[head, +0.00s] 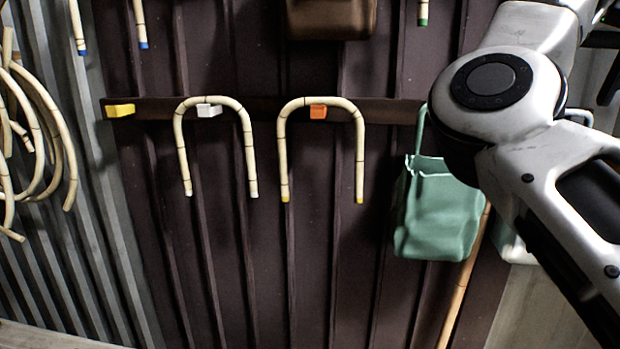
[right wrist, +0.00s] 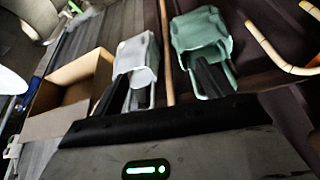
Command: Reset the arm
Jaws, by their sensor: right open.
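My right arm (head: 510,95) comes in at the right of the head view, bent, with its gripper out of that picture. In the right wrist view my right gripper (right wrist: 165,84) is open, its two dark fingers apart with nothing held between them. Two bent rattan canes hang on the dark wall panel: one (head: 181,150) over a white peg (head: 209,111), the other (head: 283,150) over an orange peg (head: 318,112). Both are upside-down U shapes. A yellow peg (head: 119,111) at the left is bare. My left gripper is not in view.
A green bag (head: 437,215) hangs close to my right arm and also shows in the right wrist view (right wrist: 192,32). Beside it there are a grey bag (right wrist: 138,51), a wooden pole (right wrist: 167,50) and an open cardboard box (right wrist: 53,122). Coiled rattan (head: 45,120) hangs at the far left.

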